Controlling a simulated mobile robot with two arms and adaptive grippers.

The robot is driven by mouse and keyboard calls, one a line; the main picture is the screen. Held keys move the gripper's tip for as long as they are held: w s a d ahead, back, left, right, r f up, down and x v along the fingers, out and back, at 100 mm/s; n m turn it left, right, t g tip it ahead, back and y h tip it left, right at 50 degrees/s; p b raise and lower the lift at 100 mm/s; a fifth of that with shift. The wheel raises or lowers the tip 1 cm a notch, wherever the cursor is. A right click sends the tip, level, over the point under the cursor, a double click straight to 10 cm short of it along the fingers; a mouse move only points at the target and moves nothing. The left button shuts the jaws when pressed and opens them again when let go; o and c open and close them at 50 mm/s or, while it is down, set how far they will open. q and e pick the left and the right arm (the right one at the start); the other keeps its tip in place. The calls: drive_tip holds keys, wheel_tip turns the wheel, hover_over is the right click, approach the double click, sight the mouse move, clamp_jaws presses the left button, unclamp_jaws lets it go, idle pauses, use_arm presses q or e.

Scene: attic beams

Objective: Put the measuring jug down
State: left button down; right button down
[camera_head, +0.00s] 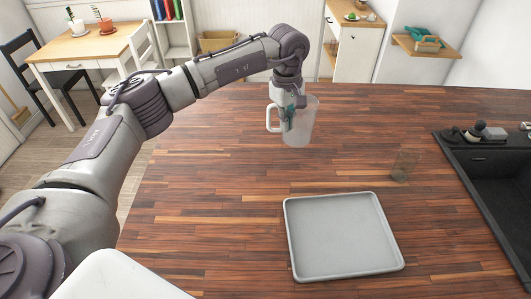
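The measuring jug (303,128) is clear, with a pale handle (271,119) on its left side. It is upright over the far part of the wooden counter, behind the grey tray (342,235); I cannot tell whether its base touches the wood. My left gripper (288,116) reaches down from above at the jug's left wall, near the handle. Its fingers appear closed on the jug, though the fingertips are small and partly hidden. My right gripper is not in view.
A clear glass (404,165) stands on the counter (215,200) right of the jug. A dark sink (497,185) with small items behind it is at the right edge. The counter left of the tray is bare. A desk (95,45) and chairs stand beyond.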

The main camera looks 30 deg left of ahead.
use_arm(q)
drive_tip(key=s+a+f+p, duration=0.1)
drive_tip(key=a+f+p, duration=0.1)
drive_tip(key=f, duration=0.1)
drive_tip(key=s+a+f+p, duration=0.2)
drive_tip(key=a+f, duration=0.1)
drive_tip(key=s+a+f+p, duration=0.2)
drive_tip(key=a+f, duration=0.1)
drive_tip(key=shift+a, duration=0.2)
drive_tip(key=shift+f, duration=0.2)
drive_tip(key=shift+f, duration=0.1)
drive_tip(key=c, duration=1.3)
unclamp_jaws()
